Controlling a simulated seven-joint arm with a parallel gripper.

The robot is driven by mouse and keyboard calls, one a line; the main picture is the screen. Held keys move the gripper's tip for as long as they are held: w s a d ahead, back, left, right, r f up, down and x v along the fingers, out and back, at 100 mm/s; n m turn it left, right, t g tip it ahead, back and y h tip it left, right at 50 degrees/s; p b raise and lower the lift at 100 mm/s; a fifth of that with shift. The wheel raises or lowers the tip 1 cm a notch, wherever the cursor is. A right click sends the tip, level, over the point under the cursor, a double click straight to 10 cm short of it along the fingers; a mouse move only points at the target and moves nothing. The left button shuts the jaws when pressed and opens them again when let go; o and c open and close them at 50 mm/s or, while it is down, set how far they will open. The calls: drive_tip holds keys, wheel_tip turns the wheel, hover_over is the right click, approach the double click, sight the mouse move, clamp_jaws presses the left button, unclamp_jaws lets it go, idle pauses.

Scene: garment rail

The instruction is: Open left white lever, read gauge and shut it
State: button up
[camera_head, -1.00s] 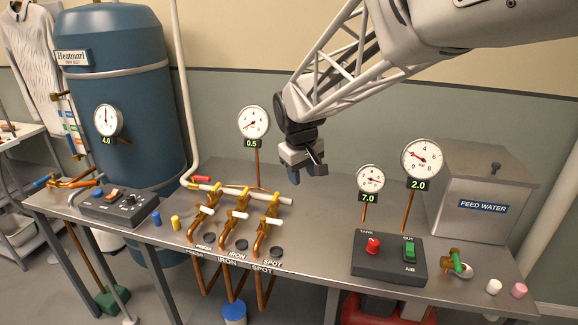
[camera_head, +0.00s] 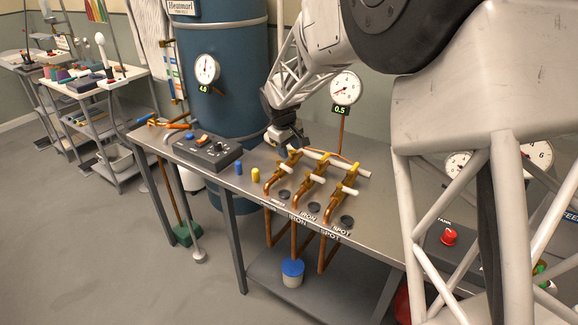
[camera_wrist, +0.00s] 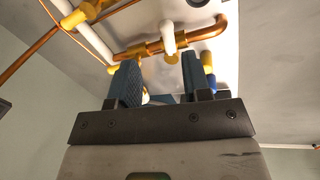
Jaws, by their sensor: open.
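Three brass valves with white levers stand in a row on the bench. The left white lever (camera_head: 284,166) is at the row's left end, partly close behind my gripper's outline. The middle lever (camera_head: 316,178) and the right lever (camera_head: 348,190) lie crosswise to their pipes. My gripper (camera_head: 290,147) hangs just above and behind the left valve. In the wrist view its two blue fingers (camera_wrist: 160,78) are apart and empty, with a white lever (camera_wrist: 167,38) on a brass valve ahead between them. A round gauge (camera_head: 346,87) with a 0.5 display stands behind the valves.
A blue tank with a 4.0 gauge (camera_head: 207,69) stands behind. A dark switch box (camera_head: 208,150), a blue peg (camera_head: 239,168) and a yellow peg (camera_head: 256,174) are left of the valves. A red knob (camera_head: 448,237) is at the right. My arm hides much of the right side.

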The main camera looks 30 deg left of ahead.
sight(288, 168)
drive_tip(key=shift+s+a+f, duration=0.15)
drive_tip(key=shift+a+f, duration=0.3)
drive_tip(key=shift+a, duration=0.4)
drive_tip(key=shift+w+d+f, duration=0.1)
drive_tip(key=shift+w+f, duration=0.15)
drive_tip(key=shift+f, duration=1)
drive_tip(key=shift+w+d+f, duration=0.1)
drive_tip(key=shift+w+f, duration=0.15)
drive_tip(key=shift+f, duration=1.05)
drive_tip(key=shift+w+f, duration=0.25)
drive_tip(key=shift+f, duration=1)
clamp_jaws()
